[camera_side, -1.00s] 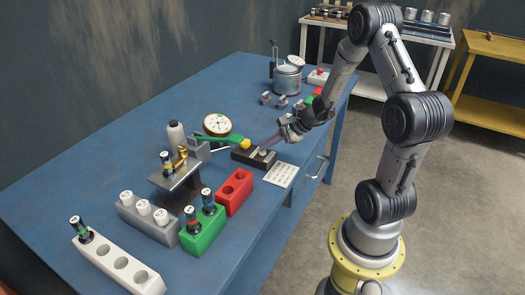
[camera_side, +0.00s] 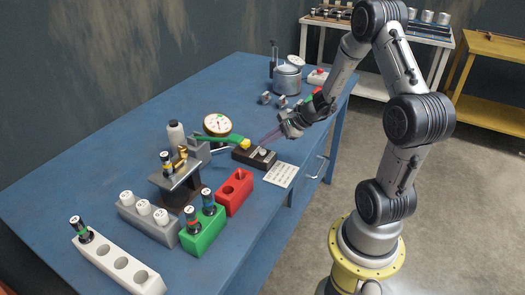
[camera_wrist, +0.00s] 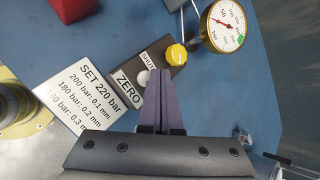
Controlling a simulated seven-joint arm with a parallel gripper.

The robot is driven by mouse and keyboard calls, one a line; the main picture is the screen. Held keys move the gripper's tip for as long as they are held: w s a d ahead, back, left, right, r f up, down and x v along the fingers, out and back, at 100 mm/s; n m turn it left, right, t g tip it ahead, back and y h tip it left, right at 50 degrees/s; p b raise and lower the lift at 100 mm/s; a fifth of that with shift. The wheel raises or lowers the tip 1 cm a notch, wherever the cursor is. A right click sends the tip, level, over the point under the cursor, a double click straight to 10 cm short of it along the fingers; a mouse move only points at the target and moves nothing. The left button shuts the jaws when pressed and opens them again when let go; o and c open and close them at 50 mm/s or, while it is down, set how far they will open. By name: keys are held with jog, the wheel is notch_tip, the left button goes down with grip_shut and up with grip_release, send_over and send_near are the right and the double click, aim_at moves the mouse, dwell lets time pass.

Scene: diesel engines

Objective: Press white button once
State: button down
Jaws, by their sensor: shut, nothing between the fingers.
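The white button (camera_wrist: 143,77) is a small round cap on a dark box (camera_side: 243,158), beside a ZERO label. In the wrist view it shows just left of my gripper (camera_wrist: 160,72), whose purple fingers are together with nothing between them. In the side view my gripper (camera_side: 264,144) points down-left, with its fingertips above the right part of the box and apparently clear of it. A yellow knob (camera_wrist: 176,53) with a SHUT label is on the same box. The wrist view does not show whether the button is pressed in.
A dial gauge (camera_wrist: 225,25) stands beyond the knob. A text card (camera_wrist: 93,95) lies beside the box. A green lever (camera_side: 215,137) reaches toward the box. A red block (camera_side: 234,192), a green block (camera_side: 203,232) and a metal pot (camera_side: 288,79) stand on the blue table (camera_side: 95,170).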

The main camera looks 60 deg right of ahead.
aim_at(266, 155)
jog(key=shift+r, duration=0.1)
jog(key=shift+r, duration=2.45)
